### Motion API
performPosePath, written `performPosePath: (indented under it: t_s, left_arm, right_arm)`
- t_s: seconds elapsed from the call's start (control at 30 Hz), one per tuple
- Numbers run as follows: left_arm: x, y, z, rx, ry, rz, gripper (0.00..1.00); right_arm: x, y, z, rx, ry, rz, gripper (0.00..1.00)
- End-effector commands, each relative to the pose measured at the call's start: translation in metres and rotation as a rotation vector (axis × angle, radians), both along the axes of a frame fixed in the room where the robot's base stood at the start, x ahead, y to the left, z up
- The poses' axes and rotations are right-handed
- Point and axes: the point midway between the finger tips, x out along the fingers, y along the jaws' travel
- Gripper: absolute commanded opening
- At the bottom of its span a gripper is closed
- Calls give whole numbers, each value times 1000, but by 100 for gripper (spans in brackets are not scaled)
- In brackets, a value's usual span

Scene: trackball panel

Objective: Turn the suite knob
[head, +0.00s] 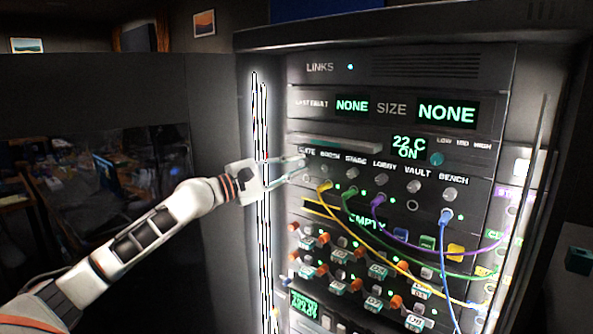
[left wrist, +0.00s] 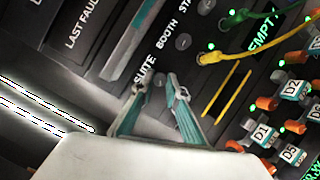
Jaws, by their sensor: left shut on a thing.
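The rack panel has a row of small round knobs under the labels SUITE, BOOTH, STAGE, LOBBY, VAULT and BENCH. My left gripper (head: 303,169) reaches in from the left at the SUITE end of this row. In the left wrist view its two teal fingers (left wrist: 159,90) are shut on the suite knob (left wrist: 159,79), just beside the SUITE label. The fingers hide much of this knob in the head view. The booth knob (head: 325,171) is close to the right of the fingertips. My right gripper is not in view.
Yellow, green, purple and blue cables (head: 445,216) hang from jacks below the knobs. Switches with orange parts (head: 309,258) fill the lower panel. Displays read "22 C ON" (head: 408,147), "NONE" and "EMPTY". A bright striped vertical bar (head: 262,125) stands by my left wrist.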

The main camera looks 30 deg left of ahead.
Motion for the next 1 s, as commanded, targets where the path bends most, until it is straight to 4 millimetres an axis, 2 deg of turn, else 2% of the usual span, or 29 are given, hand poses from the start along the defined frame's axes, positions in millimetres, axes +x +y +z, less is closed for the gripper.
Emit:
performPosePath:
  t_s: [0.2,0.5,0.8,1.0]
  left_arm:
    - [-1,1,7,205,-16,0,0]
    - [0,0,8,448,-32,-1,0]
    - [0,0,6,596,-43,-2,0]
    - [0,0,4,637,-45,-1,0]
  right_arm:
    - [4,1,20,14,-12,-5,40]
    - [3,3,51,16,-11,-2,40]
    - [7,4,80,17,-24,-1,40]
    - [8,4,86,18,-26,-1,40]
